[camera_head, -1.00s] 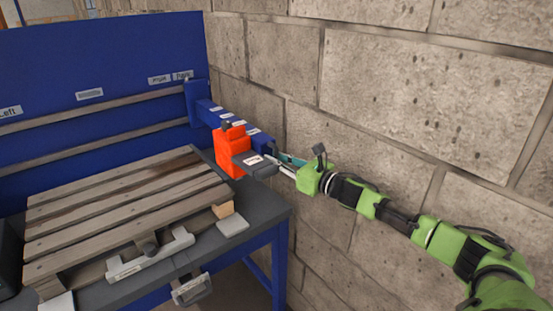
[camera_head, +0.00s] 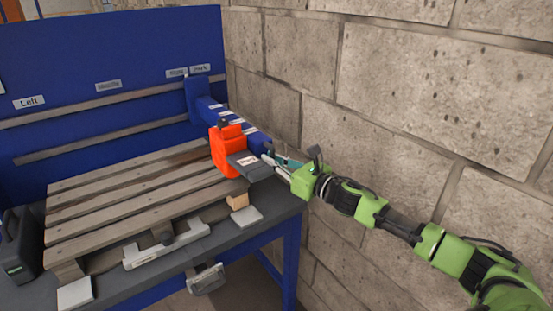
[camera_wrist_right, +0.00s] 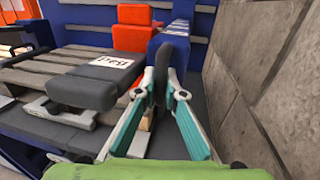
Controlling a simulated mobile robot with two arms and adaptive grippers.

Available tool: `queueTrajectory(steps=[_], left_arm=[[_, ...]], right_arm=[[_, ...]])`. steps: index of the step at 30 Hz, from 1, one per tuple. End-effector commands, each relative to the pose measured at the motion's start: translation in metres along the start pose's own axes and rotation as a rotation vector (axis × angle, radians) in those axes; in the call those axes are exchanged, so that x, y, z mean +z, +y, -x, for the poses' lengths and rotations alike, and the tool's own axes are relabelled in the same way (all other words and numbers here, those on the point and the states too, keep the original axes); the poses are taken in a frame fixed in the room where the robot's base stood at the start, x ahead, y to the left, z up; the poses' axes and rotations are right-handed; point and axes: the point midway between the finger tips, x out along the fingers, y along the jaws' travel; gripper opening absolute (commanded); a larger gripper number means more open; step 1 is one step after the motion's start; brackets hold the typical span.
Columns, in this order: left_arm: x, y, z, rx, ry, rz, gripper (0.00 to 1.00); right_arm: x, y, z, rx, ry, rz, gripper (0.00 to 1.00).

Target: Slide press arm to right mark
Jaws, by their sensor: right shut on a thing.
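The press arm (camera_head: 228,152) is an orange-red block with a dark grey pad (camera_head: 250,166), set on a blue beam (camera_head: 214,111) with small white labels. It stands at the pallet's right edge. The pad, with a white label, also shows in the right wrist view (camera_wrist_right: 85,88). My right gripper (camera_head: 272,160) is shut on a dark rounded handle (camera_wrist_right: 163,68) beside the pad; its teal-backed fingers stand on either side of it. The "Left" sign (camera_head: 29,102) is on the blue back board. The other signs are too small to read surely. My left gripper is not in view.
A wooden pallet (camera_head: 130,190) lies on the grey table (camera_head: 285,207) with blue legs. A light grey clamp bar (camera_head: 166,246) sits at its front. A block wall (camera_head: 400,100) runs close along the right side of my right arm.

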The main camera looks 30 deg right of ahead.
Motion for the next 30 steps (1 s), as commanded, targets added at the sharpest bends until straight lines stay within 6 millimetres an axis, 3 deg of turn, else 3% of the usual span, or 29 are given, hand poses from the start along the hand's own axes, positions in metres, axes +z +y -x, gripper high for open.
queueTrajectory(steps=[4,5,19,30], left_arm=[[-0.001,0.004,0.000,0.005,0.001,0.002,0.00],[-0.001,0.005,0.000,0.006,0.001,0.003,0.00],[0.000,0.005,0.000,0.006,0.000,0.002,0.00],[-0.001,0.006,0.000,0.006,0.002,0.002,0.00]], right_arm=[[0.001,-0.001,0.000,-0.002,-0.001,0.000,0.00],[0.001,-0.001,0.000,-0.001,0.000,0.000,0.17],[0.000,-0.001,0.005,0.000,0.000,-0.001,0.17],[-0.002,0.000,0.044,-0.001,0.003,-0.002,0.17]])
